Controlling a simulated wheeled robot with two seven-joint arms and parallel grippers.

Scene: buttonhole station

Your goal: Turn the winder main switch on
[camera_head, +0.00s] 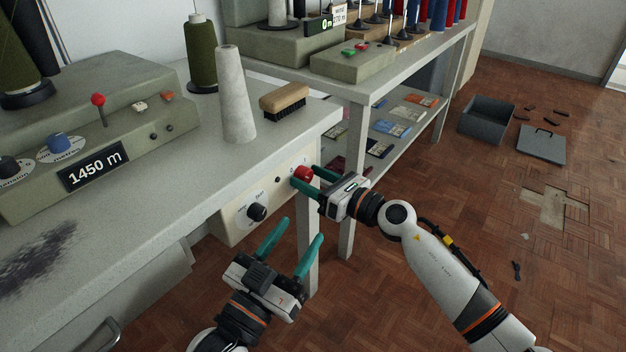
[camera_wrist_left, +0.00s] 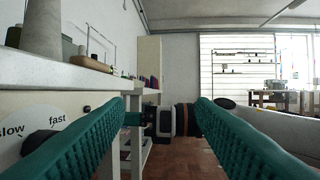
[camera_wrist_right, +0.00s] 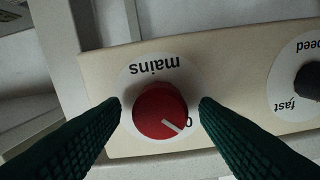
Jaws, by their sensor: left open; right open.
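The main switch is a red round knob (camera_head: 302,174) on the cream panel (camera_head: 237,219) under the table edge. In the right wrist view the red knob (camera_wrist_right: 160,110) sits on a white disc marked "mains", with its pale pointer line toward the "0" mark. My right gripper (camera_head: 312,178) is open, with its green fingers at either side of the knob; contact cannot be told. My left gripper (camera_head: 298,234) is open and empty, lower and in front of the panel. In the left wrist view its fingers (camera_wrist_left: 165,112) frame the room, with my right gripper beyond.
A black speed knob (camera_head: 257,211) with slow and fast marks is on the same panel, left of the red knob. A white cone (camera_head: 234,100) and a brush (camera_head: 284,99) stand on the table above. Floor to the right is mostly open, with a grey box (camera_head: 486,121).

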